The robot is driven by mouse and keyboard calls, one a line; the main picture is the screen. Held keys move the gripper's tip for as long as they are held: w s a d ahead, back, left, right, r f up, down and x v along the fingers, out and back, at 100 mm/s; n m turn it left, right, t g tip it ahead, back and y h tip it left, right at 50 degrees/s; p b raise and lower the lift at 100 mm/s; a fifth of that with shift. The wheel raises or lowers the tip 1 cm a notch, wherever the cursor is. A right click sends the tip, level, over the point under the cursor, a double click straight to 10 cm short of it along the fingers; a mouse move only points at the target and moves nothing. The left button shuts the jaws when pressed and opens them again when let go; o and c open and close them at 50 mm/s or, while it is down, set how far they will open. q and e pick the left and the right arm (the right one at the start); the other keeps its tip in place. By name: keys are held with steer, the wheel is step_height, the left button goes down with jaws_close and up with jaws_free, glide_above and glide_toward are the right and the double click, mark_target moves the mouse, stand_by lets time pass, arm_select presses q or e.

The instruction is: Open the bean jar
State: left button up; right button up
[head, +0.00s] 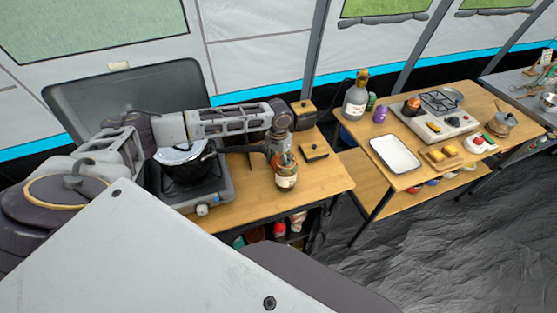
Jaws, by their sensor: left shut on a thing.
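The bean jar (286,182), a small glass jar with a pale label and reddish-brown contents, is at the front right part of the left wooden table. It looks upright. My left arm reaches in from the left above the stove, and my left gripper (281,150) is shut at the top of the jar. The fingers cover the jar's mouth, so I cannot tell the lid apart or whether it is on. My right gripper is not in view.
A dark pot (186,165) stands on the camping stove (208,192), left of the jar. A small dark board (314,151) and a wooden box (302,113) are behind. A second table (355,165) holds a white tray (396,153), a grey bottle (356,98) and a burner (435,124).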

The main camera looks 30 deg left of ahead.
arm_select(q)
steer(key=o, duration=1.1)
steer(key=shift+f, duration=0.1)
steer(key=shift+r, duration=0.2)
step_height(320, 180, up, 12)
steer(key=shift+f+b, duration=0.1)
steer(key=shift+b, duration=0.4)
